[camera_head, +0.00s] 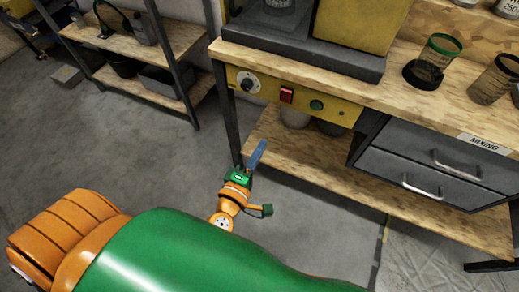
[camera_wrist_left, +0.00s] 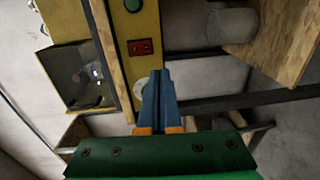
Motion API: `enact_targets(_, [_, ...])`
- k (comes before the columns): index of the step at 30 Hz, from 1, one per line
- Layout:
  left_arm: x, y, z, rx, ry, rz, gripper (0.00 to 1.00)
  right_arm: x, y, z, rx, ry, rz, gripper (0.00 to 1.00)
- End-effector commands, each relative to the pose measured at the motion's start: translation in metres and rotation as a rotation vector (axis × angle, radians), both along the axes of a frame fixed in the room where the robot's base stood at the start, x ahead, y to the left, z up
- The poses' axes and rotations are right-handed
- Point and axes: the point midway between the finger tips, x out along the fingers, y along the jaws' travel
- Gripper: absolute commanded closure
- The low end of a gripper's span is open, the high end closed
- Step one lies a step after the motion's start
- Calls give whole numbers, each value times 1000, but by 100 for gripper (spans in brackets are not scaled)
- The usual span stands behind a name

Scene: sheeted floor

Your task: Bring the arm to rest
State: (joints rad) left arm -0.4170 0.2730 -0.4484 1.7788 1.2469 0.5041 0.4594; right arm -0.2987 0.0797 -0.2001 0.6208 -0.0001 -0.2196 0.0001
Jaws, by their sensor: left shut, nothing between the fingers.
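My left gripper (camera_head: 256,155) shows in the head view, past the large green and orange arm link in the foreground. Its blue fingers are together with nothing between them, and they point up toward the workbench (camera_head: 300,63). The fingers stand in front of the bench's lower shelf in the picture; I cannot tell the exact gap. In the left wrist view the shut blue fingers (camera_wrist_left: 158,80) point toward the yellow control panel. My right gripper is not in view.
The bench carries a yellow machine (camera_head: 360,30), cups (camera_head: 435,62) and a drawer unit (camera_head: 435,165) marked MIXING. A yellow panel has a red switch (camera_head: 287,95). A shelf rack (camera_head: 150,60) stands at the upper left. Grey floor (camera_head: 120,150) between them is clear.

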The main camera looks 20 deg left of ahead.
Motion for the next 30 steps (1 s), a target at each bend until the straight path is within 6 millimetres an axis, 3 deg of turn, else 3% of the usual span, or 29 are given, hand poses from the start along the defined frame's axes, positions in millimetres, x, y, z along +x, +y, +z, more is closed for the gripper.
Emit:
enact_targets(13, [0,0,-1,10,3,-3,100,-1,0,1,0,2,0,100])
enact_targets(15, [-2,-2,-16,110,36,-37,100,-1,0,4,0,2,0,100])
enact_targets(17, [-10,-5,-50,310,115,-120,100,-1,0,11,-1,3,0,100])
enact_targets(20, [-50,-3,-137,718,335,-355,100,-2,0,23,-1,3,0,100])
enact_targets(21, [-75,2,-171,860,433,-470,100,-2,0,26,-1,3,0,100])
enact_targets(24, [-149,19,-235,1122,656,-763,100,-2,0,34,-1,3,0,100])
enact_targets(27, [-219,36,-269,1269,822,-1028,100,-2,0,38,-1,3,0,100])
enact_targets(30, [-267,48,-282,1341,915,-1214,100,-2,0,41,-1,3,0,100])
